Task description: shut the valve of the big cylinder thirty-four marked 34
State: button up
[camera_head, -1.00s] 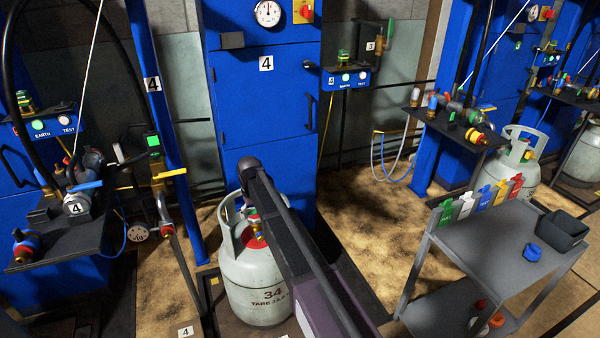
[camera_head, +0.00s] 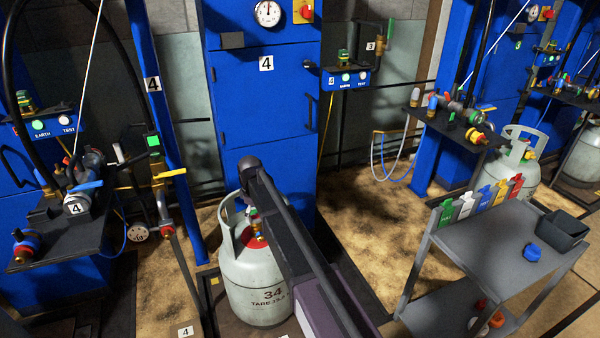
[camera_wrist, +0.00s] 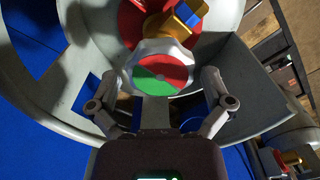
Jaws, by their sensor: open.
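The big grey cylinder marked 34 (camera_head: 250,283) stands upright on the floor plate of the blue scale. In the wrist view its grey collar (camera_wrist: 62,103) curves around the valve. The valve's handwheel (camera_wrist: 161,73) has a pale rim and a red and green face. Behind it are a brass part with a blue piece (camera_wrist: 184,18) and a red disc. My gripper (camera_wrist: 169,84) is open, with one finger on each side of the handwheel. I cannot tell whether the fingers touch it. In the head view my arm hides part of the cylinder and the gripper tips.
The cylinder's collar stands close around my fingers. The blue scale cabinet (camera_head: 264,110) rises behind the cylinder. A grey trolley (camera_head: 490,251) with coloured tags and a black bin stands at the right. A hose fitting (camera_head: 165,205) hangs to the left.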

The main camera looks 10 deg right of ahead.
aim_at(255, 214)
jog(key=n, duration=1)
jog(key=shift+w, duration=0.1)
notch_tip(255, 214, up, 14)
jog(key=p, duration=1.4)
jog(key=s+d+r+m+p, duration=1)
jog(key=s+d+m, duration=0.1)
jog(key=s+d, duration=0.1)
jog(key=shift+s+d, duration=0.15)
jog(key=shift+d, duration=0.75)
jog(key=s+d+r+m+p, duration=0.4)
jog(key=s+r+m+p, duration=0.1)
jog(key=s, duration=0.2)
jog(key=s+d+r+m+p, duration=0.5)
jog(key=s+m, duration=0.1)
jog(key=s, duration=0.1)
jog(key=shift+d, duration=0.25)
